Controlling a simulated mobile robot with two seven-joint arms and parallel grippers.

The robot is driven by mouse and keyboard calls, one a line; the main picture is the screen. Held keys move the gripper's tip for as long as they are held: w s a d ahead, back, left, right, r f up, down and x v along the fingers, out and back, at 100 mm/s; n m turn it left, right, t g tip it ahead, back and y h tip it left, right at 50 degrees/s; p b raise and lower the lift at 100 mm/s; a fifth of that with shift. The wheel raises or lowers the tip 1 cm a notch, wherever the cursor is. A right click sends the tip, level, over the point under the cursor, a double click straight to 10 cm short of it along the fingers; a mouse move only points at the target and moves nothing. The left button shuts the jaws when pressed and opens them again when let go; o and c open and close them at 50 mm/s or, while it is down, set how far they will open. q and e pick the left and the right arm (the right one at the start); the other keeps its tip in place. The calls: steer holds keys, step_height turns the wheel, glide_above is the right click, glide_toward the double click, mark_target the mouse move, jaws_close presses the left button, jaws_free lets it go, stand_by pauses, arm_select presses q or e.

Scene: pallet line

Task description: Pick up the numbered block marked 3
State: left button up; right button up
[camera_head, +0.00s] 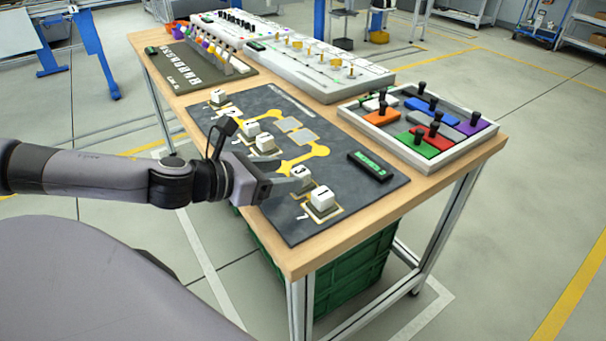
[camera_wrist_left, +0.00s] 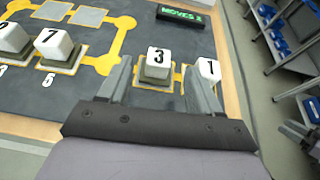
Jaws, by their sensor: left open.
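The white block marked 3 (camera_wrist_left: 159,57) stands on a grey base on the dark mat, between the two open fingers of my left gripper (camera_wrist_left: 160,85) in the wrist view. I cannot tell whether the fingers touch it. In the head view the block marked 3 (camera_head: 301,172) shows just beyond the left gripper (camera_head: 284,184), partly hidden by it. The block marked 1 (camera_head: 322,197) stands close by on its own square; in the wrist view it (camera_wrist_left: 207,70) is just outside the right finger.
The block marked 7 (camera_wrist_left: 53,42) and other white blocks stand farther along the mat (camera_wrist_left: 110,75). A small display (camera_head: 371,165) lies on the mat. A tray of coloured pieces with black knobs (camera_head: 347,112) and long panels fill the table's far side.

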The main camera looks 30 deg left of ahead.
mark_target(297, 172)
arm_select(q)
steer(key=shift+p+x, duration=0.7)
steer(key=shift+x, duration=2.15)
steer(key=shift+f, duration=0.1)
steer(key=c, duration=1.1)
